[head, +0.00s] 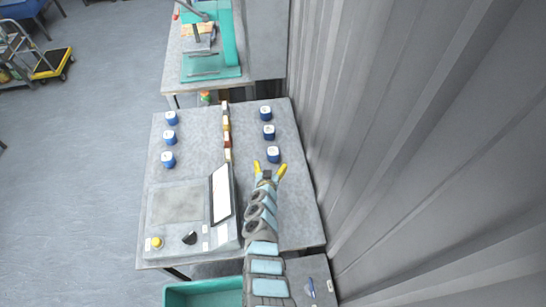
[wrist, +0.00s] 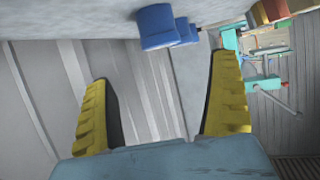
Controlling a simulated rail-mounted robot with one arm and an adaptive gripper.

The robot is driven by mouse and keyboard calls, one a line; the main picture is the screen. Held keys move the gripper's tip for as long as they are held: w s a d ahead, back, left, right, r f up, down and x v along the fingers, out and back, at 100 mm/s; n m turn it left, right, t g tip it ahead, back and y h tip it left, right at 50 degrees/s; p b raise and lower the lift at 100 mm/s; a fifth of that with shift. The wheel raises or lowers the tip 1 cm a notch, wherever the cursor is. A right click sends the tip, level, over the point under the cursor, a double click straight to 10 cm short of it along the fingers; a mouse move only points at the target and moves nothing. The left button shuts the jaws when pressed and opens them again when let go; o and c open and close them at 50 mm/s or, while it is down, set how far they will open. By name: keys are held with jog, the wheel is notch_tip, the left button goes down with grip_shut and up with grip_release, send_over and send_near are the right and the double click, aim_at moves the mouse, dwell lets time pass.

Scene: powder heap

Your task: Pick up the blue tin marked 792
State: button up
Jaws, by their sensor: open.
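Several blue tins with white lids stand on the grey table (head: 200,135) in two groups. The left column has a far tin (head: 171,118), a middle tin (head: 169,137) and a near tin (head: 168,160). The right column has a far tin (head: 265,114), a middle tin (head: 268,132) and a near tin (head: 273,155). The number 792 cannot be read on any tin. My gripper (head: 270,166) is open and empty, just short of the near right tin. In the wrist view, my gripper (wrist: 165,95) has its yellow fingers apart, with a blue tin (wrist: 156,27) beyond them.
A row of small blocks (head: 226,130) runs between the two columns. A scale-like device with a tilted panel (head: 221,192) stands on the near left. A grey corrugated wall (head: 400,120) rises to the right. A teal press (head: 212,70) stands on the far table.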

aim_at(272, 157)
jog(key=shift+w+f+b, duration=0.35)
jog(key=shift+f, duration=0.1)
jog(key=shift+b+x, duration=0.7)
jog(key=shift+x, duration=0.05)
jog(key=shift+w+f+b, duration=0.25)
jog(key=shift+w+b, duration=0.4)
jog(key=shift+b, duration=0.1)
jog(key=shift+w+d+b, duration=0.25)
jog(key=shift+w+b, duration=0.4)
jog(key=shift+w, duration=0.05)
jog(key=b+x, duration=0.1)
jog(key=b, duration=0.1)
jog(key=b+x, duration=0.2)
jog(key=shift+w+a+f, duration=0.1)
jog(key=shift+a+f, duration=0.05)
jog(key=shift+f, duration=0.25)
jog(key=w+b, duration=0.1)
jog(key=b, duration=0.2)
jog(key=shift+w+d+f, duration=0.15)
jog(key=shift+w+d, duration=0.05)
jog(key=shift+w, duration=0.2)
jog(key=c, duration=1.3)
jog(key=shift+c, duration=0.2)
